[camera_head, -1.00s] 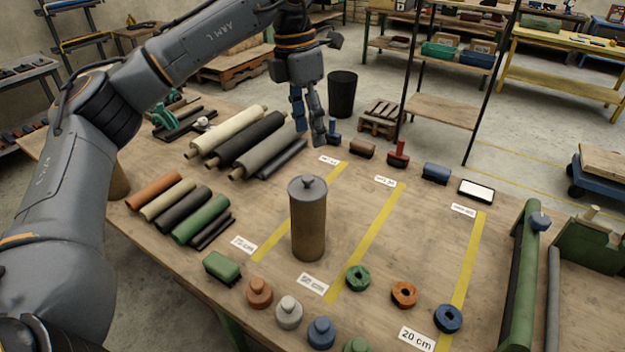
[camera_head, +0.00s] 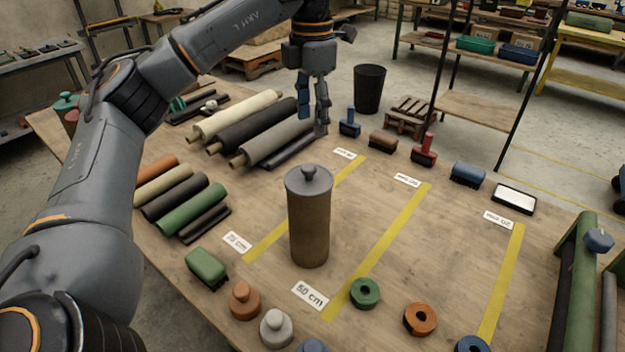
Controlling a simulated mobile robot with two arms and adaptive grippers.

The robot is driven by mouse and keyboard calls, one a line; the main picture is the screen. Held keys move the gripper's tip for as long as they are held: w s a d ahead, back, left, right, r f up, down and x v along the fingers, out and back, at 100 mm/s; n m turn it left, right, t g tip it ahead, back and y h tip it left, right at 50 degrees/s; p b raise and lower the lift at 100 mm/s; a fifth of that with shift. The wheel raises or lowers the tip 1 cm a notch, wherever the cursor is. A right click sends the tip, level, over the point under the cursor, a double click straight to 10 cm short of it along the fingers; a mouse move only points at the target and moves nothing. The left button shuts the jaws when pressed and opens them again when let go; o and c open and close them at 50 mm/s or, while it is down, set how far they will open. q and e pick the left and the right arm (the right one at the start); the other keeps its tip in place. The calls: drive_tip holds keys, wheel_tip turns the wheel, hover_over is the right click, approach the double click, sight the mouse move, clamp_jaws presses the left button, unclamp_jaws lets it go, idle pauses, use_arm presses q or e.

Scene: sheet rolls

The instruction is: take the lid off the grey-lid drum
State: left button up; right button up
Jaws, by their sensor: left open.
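The grey-lid drum is a tall brown cylinder (camera_head: 309,230) standing upright on the wooden table, between the yellow strips. Its round grey lid (camera_head: 300,182) with a small knob sits on top. My left gripper (camera_head: 313,126) points down, open and empty, behind and above the drum in the picture, apart from the lid. Its fingers show in front of the far end of the grey roll. My right gripper is not in view.
Large rolls (camera_head: 250,125) lie behind the drum, and smaller rolls (camera_head: 180,200) lie to its left. A green brush (camera_head: 206,266), a brown knobbed piece (camera_head: 244,301) and a green ring (camera_head: 365,293) are in front. Bare table (camera_head: 440,255) lies to the right.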

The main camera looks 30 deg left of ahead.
use_arm(q)
hover_over(309, 166)
wheel_tip(309, 166, down, 6)
drive_tip(key=shift+w+f, duration=0.15)
drive_tip(key=shift+f, duration=0.05)
drive_tip(key=shift+f+p, duration=0.35)
drive_tip(key=shift+f, duration=0.25)
drive_tip(key=f, duration=0.1)
drive_tip(key=f+p, duration=0.1)
drive_tip(key=f, duration=0.1)
drive_tip(key=shift+s+a+f, duration=0.1)
drive_tip(key=shift+s+f, duration=0.1)
drive_tip(key=shift+f, duration=0.05)
drive_tip(key=shift+w+f, duration=0.1)
drive_tip(key=shift+f, duration=0.25)
drive_tip(key=c, duration=1.1)
